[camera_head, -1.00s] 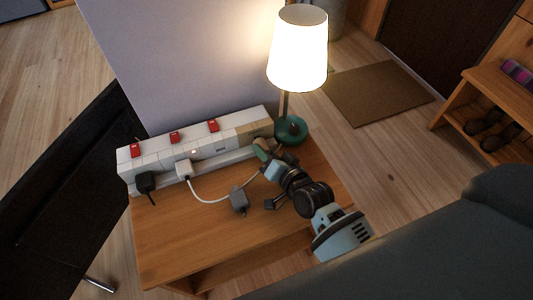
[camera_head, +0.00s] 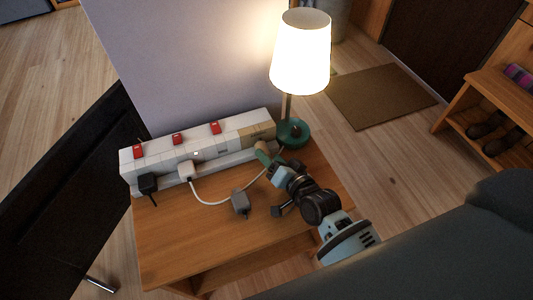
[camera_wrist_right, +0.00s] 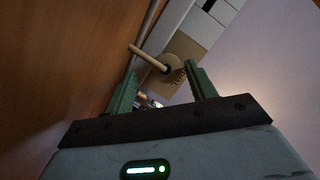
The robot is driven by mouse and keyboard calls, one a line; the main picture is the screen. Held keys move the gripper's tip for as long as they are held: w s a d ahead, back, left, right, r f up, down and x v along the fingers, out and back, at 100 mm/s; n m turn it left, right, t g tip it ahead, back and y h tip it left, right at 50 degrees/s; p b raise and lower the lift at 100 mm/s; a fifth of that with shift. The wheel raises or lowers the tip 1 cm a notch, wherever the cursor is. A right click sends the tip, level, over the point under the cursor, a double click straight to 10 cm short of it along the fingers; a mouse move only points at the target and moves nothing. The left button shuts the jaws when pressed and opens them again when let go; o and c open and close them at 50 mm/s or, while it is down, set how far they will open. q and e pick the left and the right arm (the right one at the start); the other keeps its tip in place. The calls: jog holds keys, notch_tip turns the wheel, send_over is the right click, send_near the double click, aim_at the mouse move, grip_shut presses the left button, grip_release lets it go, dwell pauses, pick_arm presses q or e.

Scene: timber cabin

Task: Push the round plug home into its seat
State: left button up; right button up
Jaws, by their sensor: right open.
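The round plug (camera_wrist_right: 173,73) is tan, with a pale stem or cable, and shows beyond my fingertips in the right wrist view, against the tan end section of the power strip (camera_wrist_right: 185,47). I cannot tell how deep it sits. In the head view the white power strip (camera_head: 165,160) runs along the back of the wooden table, its tan section at the right end. My right gripper (camera_head: 266,158) is just in front of that end. In the wrist view its green fingers (camera_wrist_right: 163,85) are apart with nothing clamped between them. My left gripper is out of view.
A lit lamp (camera_head: 293,132) with a green base stands close to the right of my gripper. A black plug (camera_head: 148,183) and a white plug (camera_head: 186,171) sit on the strip. A grey plug (camera_head: 240,202) lies on the table (camera_head: 185,235). The table's front left is clear.

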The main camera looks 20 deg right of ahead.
jog(key=v, duration=0.4)
jog(key=r+v, duration=0.1)
jog(key=v, duration=0.1)
jog(key=shift+s+a+p, duration=0.2)
jog(key=shift+a+p, duration=0.1)
jog(key=shift+a, duration=0.05)
